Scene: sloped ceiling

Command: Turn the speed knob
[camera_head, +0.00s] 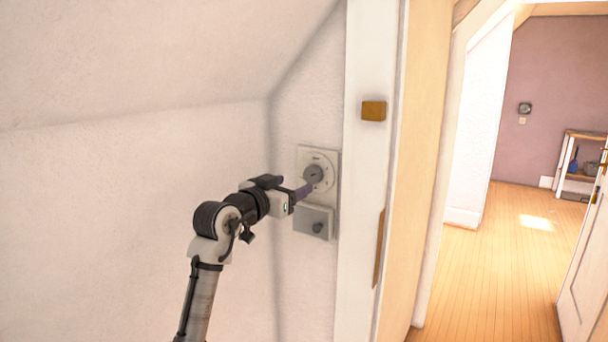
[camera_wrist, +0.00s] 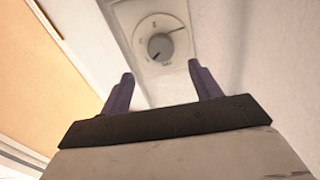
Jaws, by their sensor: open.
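The speed knob (camera_head: 313,174) is a round grey dial on a white square wall plate (camera_head: 331,157), beside the white door frame. In the wrist view the knob (camera_wrist: 160,46) sits on its marked disc, beyond my fingertips and between them in the picture. My gripper (camera_head: 304,190) is at the plate's lower left in the head view, with the fingers close to the knob. In the wrist view my gripper (camera_wrist: 160,75) has its two purple fingers spread apart with nothing between them. I cannot tell whether a finger touches the plate.
A grey box with a small round knob (camera_head: 314,221) is on the wall just below the plate. The white door frame (camera_head: 366,190) stands close to the right. A doorway opens to a wooden floor (camera_head: 490,270). The wall left of the arm is bare.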

